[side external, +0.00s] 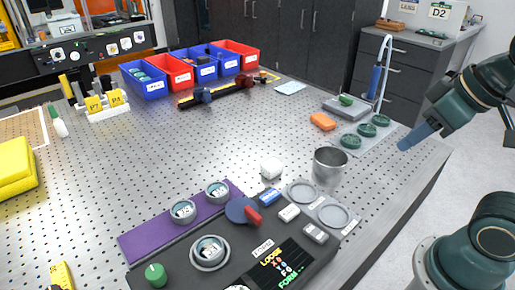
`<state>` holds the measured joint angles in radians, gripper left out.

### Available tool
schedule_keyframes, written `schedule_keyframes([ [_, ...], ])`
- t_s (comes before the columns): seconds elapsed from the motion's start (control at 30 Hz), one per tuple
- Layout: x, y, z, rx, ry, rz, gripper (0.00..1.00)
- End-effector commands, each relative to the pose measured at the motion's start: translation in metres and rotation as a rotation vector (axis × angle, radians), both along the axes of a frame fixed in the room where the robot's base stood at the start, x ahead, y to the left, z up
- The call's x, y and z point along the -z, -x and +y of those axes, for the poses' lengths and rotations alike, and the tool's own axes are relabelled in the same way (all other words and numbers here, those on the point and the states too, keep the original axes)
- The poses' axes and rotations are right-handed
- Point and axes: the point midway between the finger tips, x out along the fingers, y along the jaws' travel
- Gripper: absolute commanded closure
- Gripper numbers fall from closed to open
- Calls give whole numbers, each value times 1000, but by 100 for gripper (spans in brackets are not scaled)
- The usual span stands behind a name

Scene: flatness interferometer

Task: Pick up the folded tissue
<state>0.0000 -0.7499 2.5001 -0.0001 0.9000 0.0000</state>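A small white, soft-edged bundle (271,167) that looks like the folded tissue lies on the perforated metal table (225,130), left of a metal cup (329,166). A flat pale blue sheet (290,87) lies farther back, so I cannot be fully sure which is the tissue. My gripper (407,144) hangs in the air at the right, with blue fingers pointing down and left. It is well apart from both items. The fingers overlap from this angle, so their opening does not show. Nothing is visible between them.
A dark panel (235,260) with lens holders and a purple strip (180,222) lies in front. Red and blue bins (190,68) stand behind. The table left of the bundle is clear.

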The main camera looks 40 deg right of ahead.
Motion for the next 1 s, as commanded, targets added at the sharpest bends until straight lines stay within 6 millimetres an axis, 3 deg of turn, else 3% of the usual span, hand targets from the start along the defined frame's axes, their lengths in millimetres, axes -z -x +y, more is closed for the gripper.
schedule_keyframes([
  [0.37, 0, 0, 0, 0, 0, 0, 64],
  [0.5, 0, 0, 0, 0, 0, 0, 40],
  [1.0, -4, -10, 3, -51, 13, 16, 40],
])
